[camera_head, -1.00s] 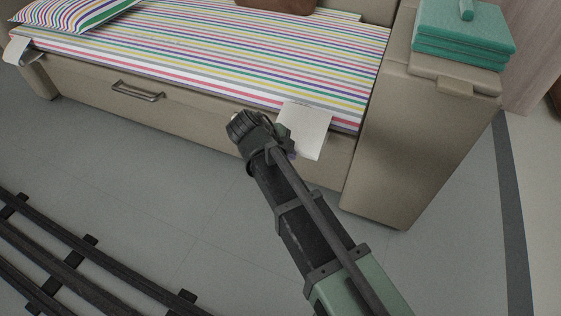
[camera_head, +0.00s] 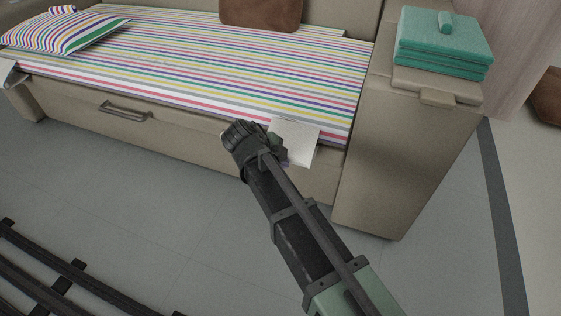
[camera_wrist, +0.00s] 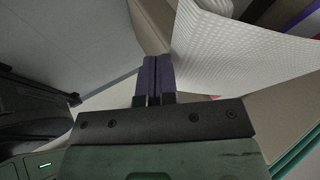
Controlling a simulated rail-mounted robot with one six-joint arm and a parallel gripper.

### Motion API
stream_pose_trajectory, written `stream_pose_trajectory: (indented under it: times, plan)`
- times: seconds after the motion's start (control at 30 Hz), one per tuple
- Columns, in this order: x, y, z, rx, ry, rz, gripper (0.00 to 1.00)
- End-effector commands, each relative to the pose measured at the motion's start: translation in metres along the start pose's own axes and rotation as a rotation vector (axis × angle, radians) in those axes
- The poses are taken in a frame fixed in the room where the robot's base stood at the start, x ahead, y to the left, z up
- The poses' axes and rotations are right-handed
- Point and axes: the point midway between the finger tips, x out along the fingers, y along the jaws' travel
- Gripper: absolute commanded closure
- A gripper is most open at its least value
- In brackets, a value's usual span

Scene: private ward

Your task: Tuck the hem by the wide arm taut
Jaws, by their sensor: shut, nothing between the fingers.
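A striped sheet (camera_head: 200,72) covers the sofa bed seat. Its white hem flap (camera_head: 298,145) sticks out over the front edge near the wide arm (camera_head: 400,150), the beige block at the right. The flap fills the upper right of the wrist view (camera_wrist: 235,55), with stripes behind it. My gripper (camera_wrist: 155,62) is shut and empty, its dark purple fingers together just left of the flap's edge; I cannot tell whether they touch it. In the head view my wrist is at the flap's left side, and the fingers are hidden.
Folded teal cloths (camera_head: 444,45) lie on the wide arm. A striped pillow (camera_head: 62,33) and a brown cushion (camera_head: 260,14) are on the bed. A drawer handle (camera_head: 125,111) juts from the front. Grey floor (camera_head: 150,200) is open.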

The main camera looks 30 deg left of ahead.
Motion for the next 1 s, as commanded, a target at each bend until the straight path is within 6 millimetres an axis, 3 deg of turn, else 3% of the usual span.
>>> stream_pose_trajectory:
  times: [0.17,0.3,0.5,0.83,1.0]
  plan:
    - [-0.011,0.028,-0.006,0.006,0.003,0.003,1.0]
    - [-0.061,0.024,-0.011,0.007,0.004,0.004,1.0]
    - [-0.105,0.025,-0.009,0.008,0.004,0.004,1.0]
    - [-0.122,0.028,-0.01,0.01,0.005,0.005,1.0]
    - [-0.113,0.03,-0.007,0.011,0.006,0.006,1.0]
